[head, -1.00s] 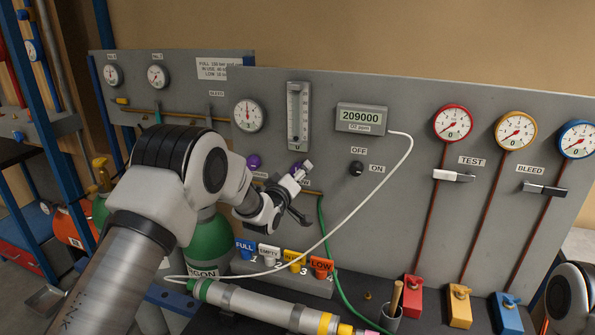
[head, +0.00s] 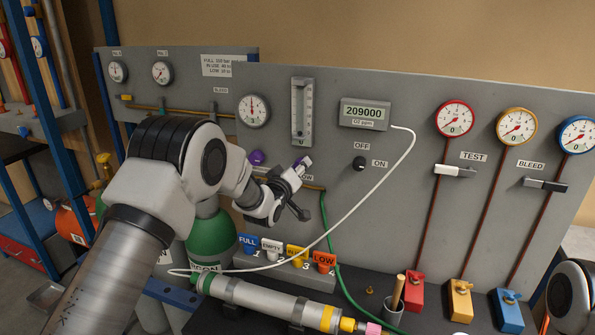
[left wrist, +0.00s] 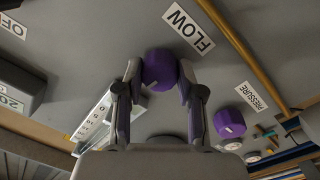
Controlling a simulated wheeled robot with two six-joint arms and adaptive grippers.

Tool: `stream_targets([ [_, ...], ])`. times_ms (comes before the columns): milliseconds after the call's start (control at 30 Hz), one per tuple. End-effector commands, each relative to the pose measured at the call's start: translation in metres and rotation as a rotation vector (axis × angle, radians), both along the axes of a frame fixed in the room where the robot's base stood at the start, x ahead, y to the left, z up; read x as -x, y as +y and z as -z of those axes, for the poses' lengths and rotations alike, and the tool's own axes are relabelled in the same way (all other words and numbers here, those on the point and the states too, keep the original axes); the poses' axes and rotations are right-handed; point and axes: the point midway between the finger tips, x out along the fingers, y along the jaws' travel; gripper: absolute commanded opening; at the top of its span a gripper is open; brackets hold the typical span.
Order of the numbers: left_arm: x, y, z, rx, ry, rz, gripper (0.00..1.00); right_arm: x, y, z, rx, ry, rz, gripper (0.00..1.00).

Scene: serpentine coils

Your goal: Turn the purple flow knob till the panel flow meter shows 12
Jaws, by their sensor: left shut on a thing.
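The purple flow knob (left wrist: 160,70) is between the two fingertips of my left gripper (left wrist: 160,78), next to the FLOW label (left wrist: 188,30) in the left wrist view. My left gripper (head: 300,166) is shut on it; in the head view the gripper mostly hides the knob. The panel flow meter (head: 302,112) is an upright clear tube with a scale, just above the gripper. Its reading is too small to tell. It also shows in the left wrist view (left wrist: 100,118), slanted beside the gripper. My right gripper is not in view.
A second purple knob (left wrist: 229,122), by the PRESSURE label, is close to the gripper. A white hose (head: 385,180) runs from the digital O2 display (head: 364,114).

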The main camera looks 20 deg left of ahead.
Motion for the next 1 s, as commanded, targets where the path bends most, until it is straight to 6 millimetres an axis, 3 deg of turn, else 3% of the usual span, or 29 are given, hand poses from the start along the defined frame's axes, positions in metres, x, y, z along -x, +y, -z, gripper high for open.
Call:
stream_targets([
  [1000,-0.001,0.001,0.000,-0.916,-0.038,-0.005,0.03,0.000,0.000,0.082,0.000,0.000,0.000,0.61],
])
